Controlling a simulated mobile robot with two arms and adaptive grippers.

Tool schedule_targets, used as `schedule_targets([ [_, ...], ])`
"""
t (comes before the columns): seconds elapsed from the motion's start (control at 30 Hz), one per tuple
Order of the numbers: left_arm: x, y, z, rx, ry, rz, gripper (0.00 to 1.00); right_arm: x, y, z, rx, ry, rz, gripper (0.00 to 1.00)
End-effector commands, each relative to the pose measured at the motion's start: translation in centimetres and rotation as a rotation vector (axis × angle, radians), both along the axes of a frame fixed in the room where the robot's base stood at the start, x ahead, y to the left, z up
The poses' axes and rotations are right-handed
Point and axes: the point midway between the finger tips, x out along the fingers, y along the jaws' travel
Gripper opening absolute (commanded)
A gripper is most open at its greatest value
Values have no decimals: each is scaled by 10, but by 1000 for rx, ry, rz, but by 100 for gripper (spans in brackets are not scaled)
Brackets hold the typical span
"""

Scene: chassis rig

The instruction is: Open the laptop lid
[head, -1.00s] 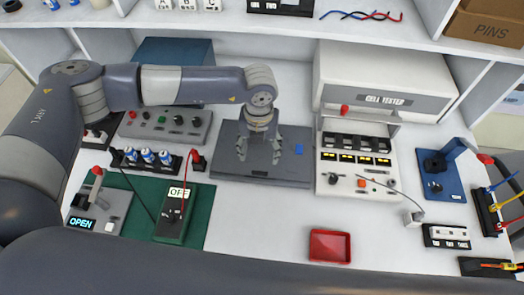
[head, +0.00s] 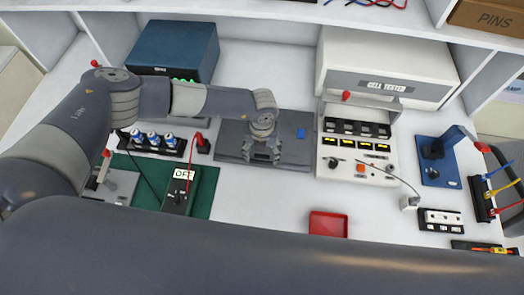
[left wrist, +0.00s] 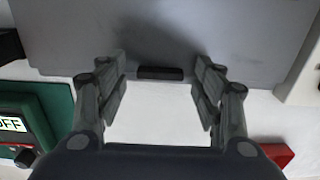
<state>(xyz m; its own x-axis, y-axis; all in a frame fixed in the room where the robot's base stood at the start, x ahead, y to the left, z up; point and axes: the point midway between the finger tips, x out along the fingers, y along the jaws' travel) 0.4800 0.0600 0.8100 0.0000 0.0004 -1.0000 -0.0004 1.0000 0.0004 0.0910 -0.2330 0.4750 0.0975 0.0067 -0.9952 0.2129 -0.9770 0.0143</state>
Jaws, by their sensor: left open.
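The laptop (head: 230,136) is a flat dark grey slab, closed, lying on the white bench in the middle of the head view. A small blue patch (head: 301,133) marks its right part. My left gripper (head: 261,157) is over the laptop's front part, pointing down. In the left wrist view the open, empty fingers (left wrist: 160,88) straddle a small black tab (left wrist: 160,73) at the laptop's front edge. The grey lid (left wrist: 190,35) fills the top of that view. I cannot tell whether the fingers touch it. My right gripper is not in view.
The cell tester (head: 385,68) stands right of the laptop. A red tray (head: 328,224) lies in front, and a green mat (head: 205,187) with a meter (head: 180,197) lies left. A blue box (head: 172,50) stands behind left. Bench between meter and tray is clear.

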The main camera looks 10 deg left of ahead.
Motion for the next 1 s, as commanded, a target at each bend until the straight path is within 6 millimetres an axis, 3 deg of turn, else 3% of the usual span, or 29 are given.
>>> schedule_targets([
  [0.07,0,0,0,0,0,0,57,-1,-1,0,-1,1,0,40],
  [0.3,0,0,0,0,0,0,3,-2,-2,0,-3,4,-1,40],
  [0.33,0,0,0,0,0,0,0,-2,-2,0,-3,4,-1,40],
  [0.67,5,0,11,-1,57,3,0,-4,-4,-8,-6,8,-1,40],
  [1.0,21,0,56,-2,250,0,0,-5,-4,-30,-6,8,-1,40],
])
